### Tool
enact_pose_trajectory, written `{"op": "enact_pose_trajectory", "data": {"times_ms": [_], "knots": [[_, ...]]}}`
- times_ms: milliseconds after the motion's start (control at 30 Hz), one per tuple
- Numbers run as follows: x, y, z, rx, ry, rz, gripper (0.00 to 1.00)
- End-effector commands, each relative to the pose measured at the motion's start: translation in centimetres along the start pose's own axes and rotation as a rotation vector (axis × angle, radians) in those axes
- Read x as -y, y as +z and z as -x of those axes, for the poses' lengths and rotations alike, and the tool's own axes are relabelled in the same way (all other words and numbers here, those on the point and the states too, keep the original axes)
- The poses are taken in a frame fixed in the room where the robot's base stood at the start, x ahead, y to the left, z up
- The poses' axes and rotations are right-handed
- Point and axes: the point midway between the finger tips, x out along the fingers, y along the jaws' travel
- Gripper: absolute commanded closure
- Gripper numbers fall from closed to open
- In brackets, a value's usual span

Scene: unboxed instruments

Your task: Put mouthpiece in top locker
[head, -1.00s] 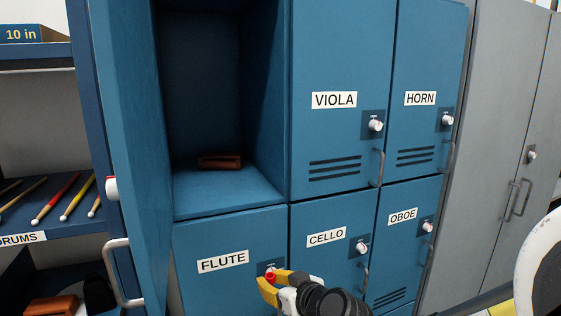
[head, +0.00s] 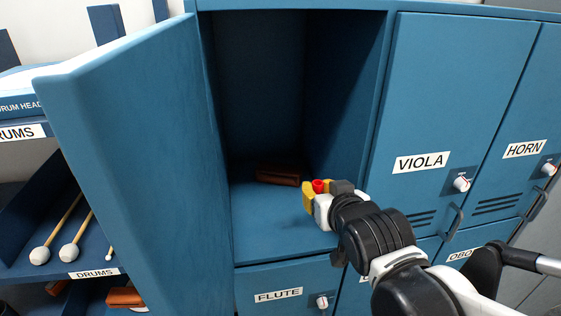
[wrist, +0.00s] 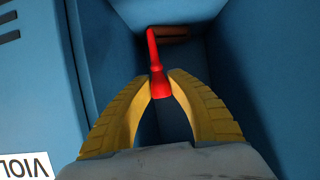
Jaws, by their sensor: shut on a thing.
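The mouthpiece (wrist: 156,60) is a slim red piece with a flared end. It is held between the yellow fingertips of my gripper (wrist: 159,82) in the wrist view. In the head view my gripper (head: 314,190) is at the opening of the top locker (head: 285,222), and only a small red part of the mouthpiece (head: 319,186) shows. The locker's door stands wide open to the left. A brown block-like object (head: 279,175) lies at the back of the locker floor and also shows beyond the mouthpiece in the wrist view (wrist: 174,33).
The open door (head: 130,150) stands to the left of the opening. The closed VIOLA door (head: 440,110) is close on the right, by my arm. The closed FLUTE locker (head: 285,290) is below. The locker floor in front of the brown object is bare.

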Motion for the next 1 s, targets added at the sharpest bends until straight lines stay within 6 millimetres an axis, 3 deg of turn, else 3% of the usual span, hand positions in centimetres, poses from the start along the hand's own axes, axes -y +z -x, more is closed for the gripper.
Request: {"op": "enact_pose_trajectory", "data": {"times_ms": [167,600,833,1000], "knots": [[0.2,-0.5,-1.0,0.001,-0.001,-0.001,1.0],[-1.3,1.0,-11.1,0.0,-0.001,0.0,1.0],[-1.6,1.5,-13.1,0.001,-0.001,0.0,1.0],[-1.5,3.9,-14.2,0.001,-0.001,0.0,1.0]]}}
